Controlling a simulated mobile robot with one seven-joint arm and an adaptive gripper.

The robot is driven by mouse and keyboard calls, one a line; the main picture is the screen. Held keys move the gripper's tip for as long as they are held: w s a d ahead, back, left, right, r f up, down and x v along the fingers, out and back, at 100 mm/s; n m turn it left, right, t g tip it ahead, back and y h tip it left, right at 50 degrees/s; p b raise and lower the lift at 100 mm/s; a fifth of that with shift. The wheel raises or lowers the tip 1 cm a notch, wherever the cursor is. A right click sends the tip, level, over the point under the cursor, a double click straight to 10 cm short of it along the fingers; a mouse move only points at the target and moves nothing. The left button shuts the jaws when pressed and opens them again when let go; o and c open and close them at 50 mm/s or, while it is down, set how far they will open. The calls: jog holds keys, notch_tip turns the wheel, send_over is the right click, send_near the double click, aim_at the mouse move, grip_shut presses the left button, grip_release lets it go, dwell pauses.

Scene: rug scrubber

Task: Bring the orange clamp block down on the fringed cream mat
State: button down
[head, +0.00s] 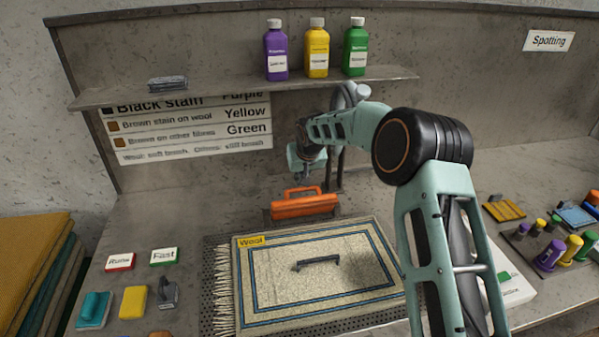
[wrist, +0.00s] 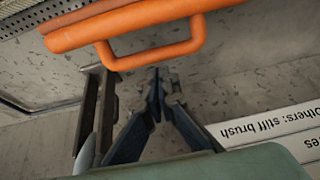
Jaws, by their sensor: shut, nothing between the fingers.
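The orange clamp block (head: 305,206) stands at the back edge of the fringed cream mat (head: 290,240), with a loop handle on top. In the wrist view the orange clamp block (wrist: 130,22) crosses the top and its handle hangs toward my fingers. The mat has blue border lines, a yellow "Wool" tag and fringe on its left side. My gripper (head: 304,180) is just behind and above the handle. In the wrist view my gripper (wrist: 160,78) is shut and empty, its tips apart from the handle. Whether the block touches the mat is unclear.
A dark upright post (wrist: 97,112) stands beside my fingers. A dark bar-shaped item (head: 316,262) lies on the mat. A shelf (head: 240,88) with bottles overhangs behind.

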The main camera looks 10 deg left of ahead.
jog(key=shift+s+d, duration=0.25)
jog(key=shift+s, duration=0.2)
jog(key=shift+f+b, duration=0.2)
jog(key=shift+b, duration=0.35)
jog(key=shift+s+b, duration=0.15)
jog(key=shift+b, duration=0.2)
jog(key=shift+s+r+t, duration=0.1)
jog(key=shift+t, duration=0.2)
jog(key=shift+b, duration=0.4)
